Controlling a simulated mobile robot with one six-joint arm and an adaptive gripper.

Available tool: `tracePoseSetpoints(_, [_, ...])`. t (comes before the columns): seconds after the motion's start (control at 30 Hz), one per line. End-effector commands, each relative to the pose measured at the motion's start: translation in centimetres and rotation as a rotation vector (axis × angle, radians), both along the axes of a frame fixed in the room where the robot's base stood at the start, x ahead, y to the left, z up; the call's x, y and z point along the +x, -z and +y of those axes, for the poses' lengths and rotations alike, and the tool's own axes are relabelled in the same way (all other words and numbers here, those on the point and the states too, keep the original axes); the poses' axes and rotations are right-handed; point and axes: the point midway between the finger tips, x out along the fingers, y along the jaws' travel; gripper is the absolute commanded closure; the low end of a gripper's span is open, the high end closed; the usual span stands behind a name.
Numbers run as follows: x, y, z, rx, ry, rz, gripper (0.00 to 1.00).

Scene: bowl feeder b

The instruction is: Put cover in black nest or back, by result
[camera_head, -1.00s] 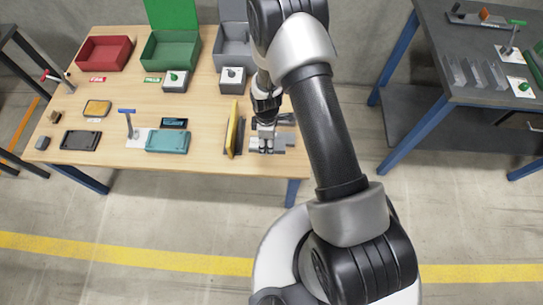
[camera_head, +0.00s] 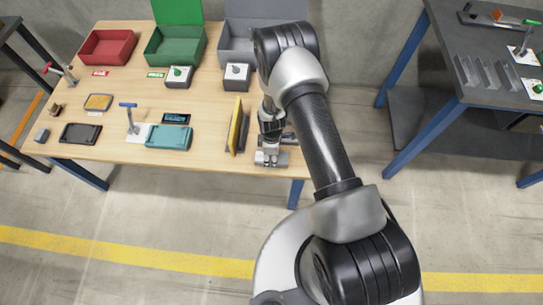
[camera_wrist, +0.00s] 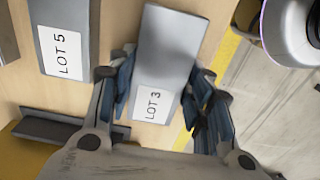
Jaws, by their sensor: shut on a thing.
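In the wrist view, a flat grey piece (camera_wrist: 168,45) with a white "LOT 3" label (camera_wrist: 153,103) lies between the blue-padded fingers of my gripper (camera_wrist: 163,95), which is shut on it. I cannot tell if this piece is the cover. In the head view, my gripper (camera_head: 270,155) is low at the right front of the wooden table, and its hold is too small to make out. The black tray-like nest (camera_head: 80,133) lies at the front left of the table. A teal one (camera_head: 168,137) lies to its right.
A grey piece labelled "LOT 5" (camera_wrist: 62,35) lies beside the held one. An upright yellow panel (camera_head: 235,127) stands left of my gripper. Red (camera_head: 107,47), green (camera_head: 174,47) and grey (camera_head: 235,45) bins stand behind. A blue-topped post (camera_head: 129,115) rises between the nests.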

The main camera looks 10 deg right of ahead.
Motion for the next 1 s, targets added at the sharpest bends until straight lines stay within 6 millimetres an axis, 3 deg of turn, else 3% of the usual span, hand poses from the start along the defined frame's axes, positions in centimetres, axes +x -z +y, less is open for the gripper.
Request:
tracePoseSetpoints(0.2, [0.0,0.4,0.0,0.000,0.000,0.000,0.93])
tracePoseSetpoints(0.23, [0.0,0.4,0.0,0.000,0.000,0.001,0.52])
tracePoseSetpoints(0.5, [0.0,0.3,0.0,0.000,0.000,0.001,0.34])
tracePoseSetpoints(0.87, [0.0,0.1,0.0,0.000,0.000,0.001,0.34])
tracePoseSetpoints(1.0, [0.1,-1.4,0.0,0.000,0.000,-0.002,0.34])
